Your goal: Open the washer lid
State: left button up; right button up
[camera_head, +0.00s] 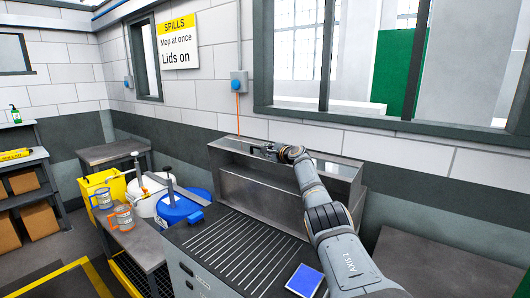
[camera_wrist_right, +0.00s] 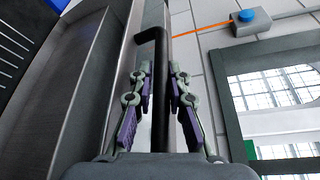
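The washer (camera_head: 225,255) is a grey cabinet with a ribbed top. A long bare-metal boxy part (camera_head: 265,190), which seems to include the lid, runs along its back by the wall; I cannot tell the lid's exact angle. My right gripper (camera_head: 266,148) is over the back upper edge of this metal part. In the right wrist view, a black bar handle (camera_wrist_right: 160,85) with a bent end runs between the two fingers of my right gripper (camera_wrist_right: 160,80). The fingers sit close on both sides; whether they press on it is unclear. My left gripper is out of view.
A blue-lidded drum (camera_head: 182,207), a white container (camera_head: 148,187) and a yellow bin (camera_head: 98,186) stand at the left. A blue square (camera_head: 304,280) lies on the washer's top right. The wall and a blue-button box (camera_head: 238,82) are close behind.

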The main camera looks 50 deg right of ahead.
jog(key=shift+o, duration=0.9)
jog(key=shift+a+r, duration=0.1)
jog(key=shift+a, duration=0.15)
jog(key=shift+s+d, duration=0.1)
jog(key=shift+d, duration=0.15)
jog(key=shift+s+d+f, duration=0.2)
jog(key=shift+s, duration=0.05)
jog(key=v, duration=0.5)
jog(key=shift+s+a+r, duration=0.1)
jog(key=shift+s, duration=0.45)
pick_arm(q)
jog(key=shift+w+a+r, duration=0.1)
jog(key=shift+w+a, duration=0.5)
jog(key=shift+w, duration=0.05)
pick_arm(e)
jog(key=shift+s+a+r, duration=0.2)
jog(key=shift+s+a, duration=0.2)
jog(key=shift+a, duration=0.15)
